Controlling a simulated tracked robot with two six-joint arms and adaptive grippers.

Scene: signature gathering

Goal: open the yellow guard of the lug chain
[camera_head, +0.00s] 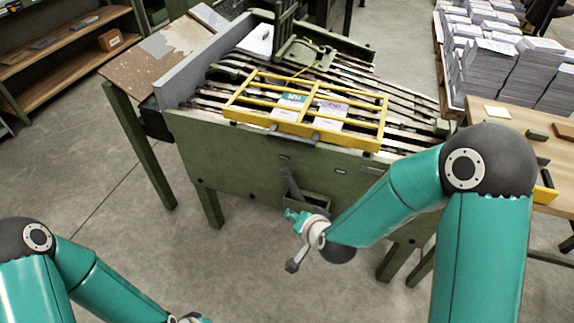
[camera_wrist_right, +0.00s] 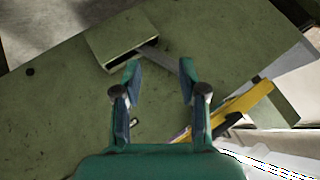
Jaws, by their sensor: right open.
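The yellow guard (camera_head: 345,139), a barred frame, lies down flat over the lug chain (camera_head: 400,110) on the green machine in the head view. A short grey piece shows on its front bar. Part of the guard (camera_wrist_right: 243,102) shows at the right of the right wrist view. My right gripper (camera_head: 292,215) is in front of the machine's front panel, below the guard and apart from it. In the right wrist view its two fingers (camera_wrist_right: 157,88) are spread with nothing between them.
A green box (camera_head: 312,203) with a dark lever (camera_head: 290,184) sticks out of the front panel near my right gripper. A wooden table (camera_head: 515,120) stands at the right, with paper stacks (camera_head: 490,70) behind. The floor at front left is clear.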

